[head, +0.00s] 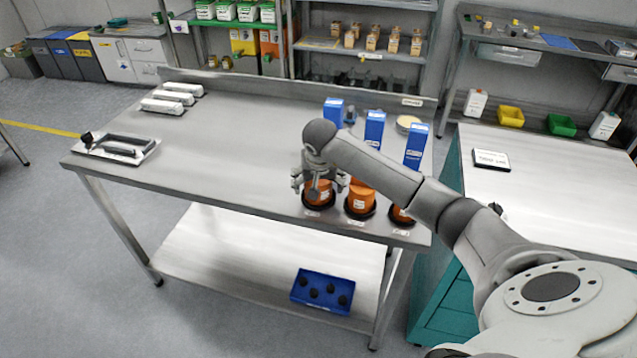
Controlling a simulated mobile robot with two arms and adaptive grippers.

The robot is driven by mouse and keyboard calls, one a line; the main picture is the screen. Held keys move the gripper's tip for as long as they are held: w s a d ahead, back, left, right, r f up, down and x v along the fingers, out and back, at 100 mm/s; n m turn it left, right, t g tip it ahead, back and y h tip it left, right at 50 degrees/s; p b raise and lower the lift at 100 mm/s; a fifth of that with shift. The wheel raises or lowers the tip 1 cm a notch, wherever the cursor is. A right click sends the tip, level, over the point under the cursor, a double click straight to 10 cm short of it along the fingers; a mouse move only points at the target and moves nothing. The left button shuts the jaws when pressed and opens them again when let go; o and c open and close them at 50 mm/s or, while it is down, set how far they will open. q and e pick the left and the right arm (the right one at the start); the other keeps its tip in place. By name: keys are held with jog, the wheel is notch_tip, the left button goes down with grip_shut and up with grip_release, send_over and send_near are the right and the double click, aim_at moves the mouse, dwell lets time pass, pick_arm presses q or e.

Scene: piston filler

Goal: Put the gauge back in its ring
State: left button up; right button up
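My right gripper (318,190) points down at the front right of the steel table. It is over the leftmost orange cylinder (319,197), with its fingers spread wide to either side of the top. Whether it touches the cylinder is not clear. Two more orange cylinders, a middle one (360,200) and a right one (400,213), stand beside it in a row. Each has a dark ring around its base, such as the middle ring (361,213). My arm partly hides the right one. I cannot make out which thing is the gauge. My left gripper is not in view.
Blue boxes (374,130) stand behind the cylinders. A plate with a black-handled tool (117,147) lies at the table's left, with white packs (164,106) behind. A blue tray (321,291) sits on the lower shelf. The table's middle (230,140) is clear.

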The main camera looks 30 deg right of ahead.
jog(key=shift+r, duration=0.5)
jog(key=b+v, duration=0.1)
jog(key=v, duration=1)
jog(key=shift+s+a, duration=0.15)
